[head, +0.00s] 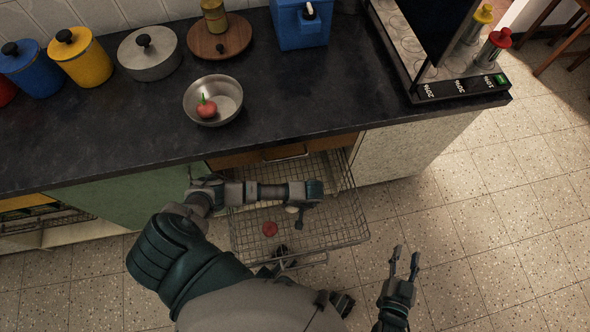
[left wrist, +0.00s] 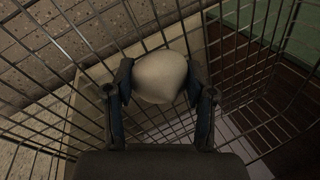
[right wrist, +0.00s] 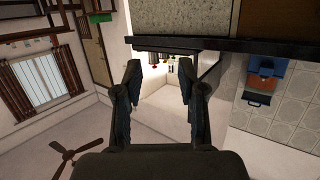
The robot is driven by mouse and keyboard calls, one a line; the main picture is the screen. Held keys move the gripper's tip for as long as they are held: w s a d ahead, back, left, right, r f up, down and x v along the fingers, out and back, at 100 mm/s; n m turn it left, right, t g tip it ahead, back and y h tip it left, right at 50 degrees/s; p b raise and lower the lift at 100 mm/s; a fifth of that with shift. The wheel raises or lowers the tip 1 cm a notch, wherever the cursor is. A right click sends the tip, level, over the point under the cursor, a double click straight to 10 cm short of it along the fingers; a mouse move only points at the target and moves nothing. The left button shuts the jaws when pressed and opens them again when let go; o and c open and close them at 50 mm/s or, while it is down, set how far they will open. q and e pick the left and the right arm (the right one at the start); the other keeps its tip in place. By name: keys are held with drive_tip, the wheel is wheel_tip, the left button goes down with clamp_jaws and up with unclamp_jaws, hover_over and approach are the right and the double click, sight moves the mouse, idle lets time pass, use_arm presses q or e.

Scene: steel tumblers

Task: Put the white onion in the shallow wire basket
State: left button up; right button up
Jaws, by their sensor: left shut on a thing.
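The white onion (left wrist: 160,77) is held between the two fingers of my left gripper (left wrist: 160,90), seen close up in the left wrist view. In the head view my left gripper (head: 299,214) points down over the wire basket (head: 345,222), and a small pale part of the onion (head: 291,209) shows beside it. The basket is pulled out from under the counter, and its wires surround the onion in the left wrist view. Whether the onion touches the basket floor I cannot tell. My right gripper (head: 403,262) is open and empty, right of the basket; its spread fingers show in the right wrist view (right wrist: 158,90).
A red round item (head: 270,229) lies in the basket. On the dark counter (head: 310,110) stand a metal bowl (head: 229,88) with a red vegetable (head: 207,108) in it, a lidded pot (head: 149,60), canisters (head: 82,60) and a blue container (head: 298,26).

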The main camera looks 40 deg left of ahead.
use_arm(q)
drive_tip(key=shift+d+f, duration=0.1)
drive_tip(key=shift+f, duration=0.4)
drive_tip(key=shift+r, duration=0.1)
use_arm(e)
drive_tip(key=shift+w+d+r+t, duration=0.1)
drive_tip(key=shift+w+r+t, duration=0.1)
drive_tip(key=shift+r+t, duration=0.25)
use_arm(q)
drive_tip(key=shift+f, duration=0.2)
drive_tip(key=o, duration=1.2)
drive_tip(key=shift+f, duration=0.1)
use_arm(e)
drive_tip(key=shift+w+a+r+y, duration=0.25)
drive_tip(key=shift+y, duration=0.05)
use_arm(q)
drive_tip(key=shift+o, duration=0.2)
